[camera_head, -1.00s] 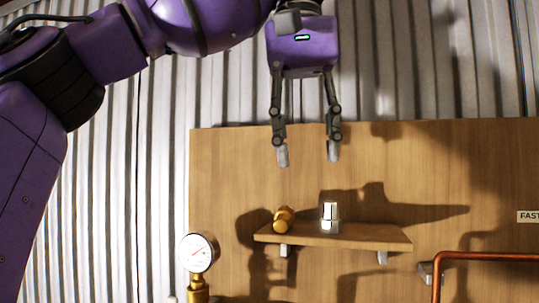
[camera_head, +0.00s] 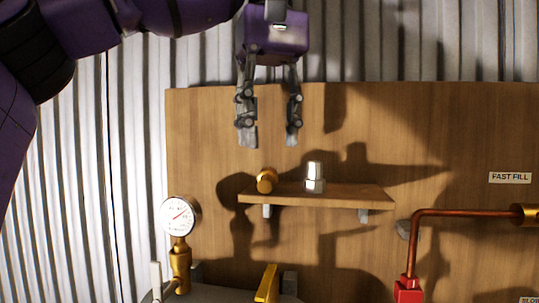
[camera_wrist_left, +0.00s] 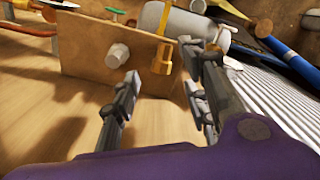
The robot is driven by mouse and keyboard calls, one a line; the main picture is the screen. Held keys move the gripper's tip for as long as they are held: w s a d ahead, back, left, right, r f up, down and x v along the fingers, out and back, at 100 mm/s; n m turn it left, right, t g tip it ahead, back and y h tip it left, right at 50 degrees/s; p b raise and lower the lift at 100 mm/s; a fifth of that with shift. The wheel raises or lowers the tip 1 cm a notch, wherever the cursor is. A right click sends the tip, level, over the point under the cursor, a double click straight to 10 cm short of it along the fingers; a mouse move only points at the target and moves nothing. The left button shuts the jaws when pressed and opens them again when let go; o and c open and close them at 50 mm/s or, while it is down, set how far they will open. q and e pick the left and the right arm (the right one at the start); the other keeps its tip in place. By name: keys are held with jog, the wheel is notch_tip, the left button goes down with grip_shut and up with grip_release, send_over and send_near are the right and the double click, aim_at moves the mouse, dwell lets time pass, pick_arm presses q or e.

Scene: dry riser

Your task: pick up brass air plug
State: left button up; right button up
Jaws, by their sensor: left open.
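The brass air plug (camera_head: 266,180) is a small gold-coloured piece lying near the left end of a small wooden shelf (camera_head: 345,195). It also shows in the left wrist view (camera_wrist_left: 163,60), at the shelf's edge. My left gripper (camera_head: 270,140) is open and empty, pointing down just above the plug without touching it. In the left wrist view its two fingers (camera_wrist_left: 170,78) reach towards the shelf, with the plug showing between them. My right gripper is not in view.
A silver fitting (camera_head: 314,178) stands on the shelf to the right of the plug. A pressure gauge (camera_head: 180,216) stands lower left. A copper pipe (camera_head: 460,212) runs at right below a FAST FILL label (camera_head: 510,177). The wooden backboard (camera_head: 420,130) is behind the shelf.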

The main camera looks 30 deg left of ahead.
aim_at(272, 176)
pick_arm(q)
jog(key=shift+f, duration=3.05)
grip_shut()
jog(key=shift+s+d, duration=0.1)
jog(key=shift+d, duration=0.1)
